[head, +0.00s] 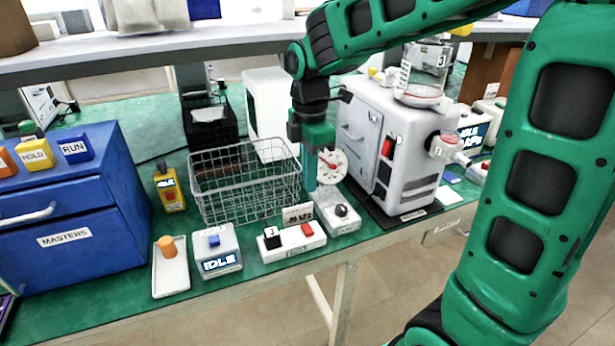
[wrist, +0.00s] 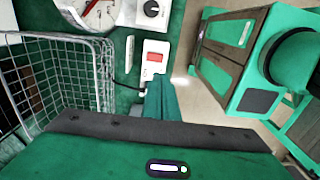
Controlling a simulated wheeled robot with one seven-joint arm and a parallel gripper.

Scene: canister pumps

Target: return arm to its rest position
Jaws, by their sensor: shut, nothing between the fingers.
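My gripper (head: 310,185) points down above the bench, between the wire basket (head: 240,190) and the dial gauge (head: 332,166). Its green fingers are together and hold nothing. In the wrist view the closed fingers (wrist: 161,98) show beside the white switch box with a red button (wrist: 154,62); the basket (wrist: 62,70) is on the left. My green arm comes in from the right of the head view, arches over the bench and bends down to the gripper. I cannot tell whether the fingertips touch anything.
A grey-white pump machine (head: 385,150) stands close to the right of my gripper. Blue drawers (head: 75,215) are at the left. A shelf (head: 180,50) runs across the back. Small boxes, including an IDLE box (head: 217,250), line the front edge. Floor in front is clear.

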